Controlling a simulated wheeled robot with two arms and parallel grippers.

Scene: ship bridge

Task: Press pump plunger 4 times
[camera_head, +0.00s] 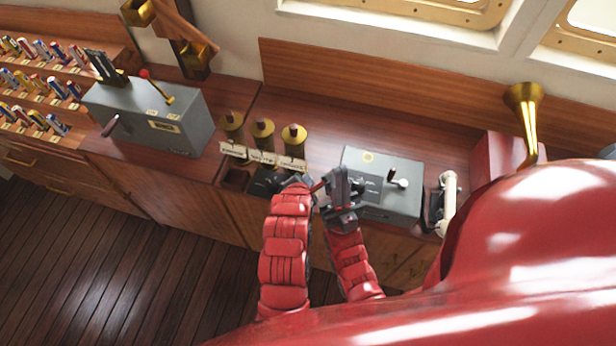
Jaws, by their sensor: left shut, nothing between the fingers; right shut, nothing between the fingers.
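No part in view can be told for sure as the pump plunger. Three brass-topped dark posts stand in a row on the wooden console: a left one (232,121), a middle one (263,128) and a right one (293,133), with small label plates in front. My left gripper (297,182) is shut and empty just in front of the right post, partly hidden by its own wrist. My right gripper (338,178) is shut and empty, beside the left one, at the left edge of a grey control box (390,200). Whether either gripper touches anything is unclear.
A grey lever box (160,122) with a red-knobbed lever stands to the left. Racks of small flags or rolls (45,85) are at far left. A brass horn (525,105) and a white handset (449,195) are at right. The console top behind the grey control box is clear.

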